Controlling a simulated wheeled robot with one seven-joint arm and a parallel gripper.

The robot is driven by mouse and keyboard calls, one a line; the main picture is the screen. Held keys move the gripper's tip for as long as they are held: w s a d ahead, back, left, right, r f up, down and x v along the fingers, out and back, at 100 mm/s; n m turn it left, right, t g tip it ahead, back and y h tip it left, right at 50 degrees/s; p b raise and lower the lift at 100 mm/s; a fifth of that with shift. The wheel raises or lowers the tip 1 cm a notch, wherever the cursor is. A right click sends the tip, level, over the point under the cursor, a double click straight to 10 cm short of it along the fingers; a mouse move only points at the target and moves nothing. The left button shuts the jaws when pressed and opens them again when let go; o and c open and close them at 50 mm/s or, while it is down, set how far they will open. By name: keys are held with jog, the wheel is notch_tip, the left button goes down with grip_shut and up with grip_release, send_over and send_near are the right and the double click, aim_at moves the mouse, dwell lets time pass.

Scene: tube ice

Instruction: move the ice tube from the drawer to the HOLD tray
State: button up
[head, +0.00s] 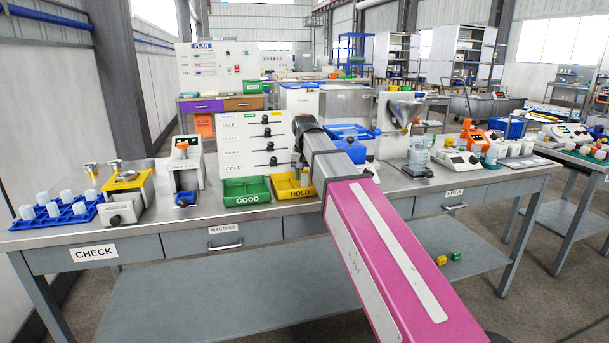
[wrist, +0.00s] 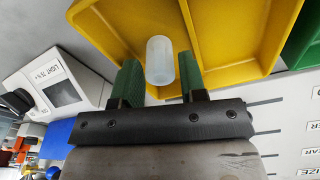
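The ice tube (wrist: 160,60) is a small whitish, translucent cylinder in the wrist view. It lies between and slightly beyond the green fingertips of my gripper (wrist: 160,80). The fingers stand close along both its sides; I cannot tell whether they press on it or stand slightly apart. Behind it is the yellow HOLD tray (wrist: 225,68), also in the head view (head: 299,194) at the middle of the bench. My gripper (head: 298,176) points down at this tray there. I cannot tell whether the tube touches the tray floor. The tube is not discernible in the head view.
The green GOOD tray (head: 247,198) stands directly left of the HOLD tray. A white board with sliders (head: 245,135) rises behind both. A blue rack of tubes (head: 68,212) and a scale-like device (head: 125,195) are at left. A funnel device (head: 405,130) stands at right.

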jog(key=shift+r, duration=0.1)
notch_tip(320, 180, up, 12)
jog(key=s, duration=0.1)
jog(key=shift+s, duration=0.2)
dwell(0.5)
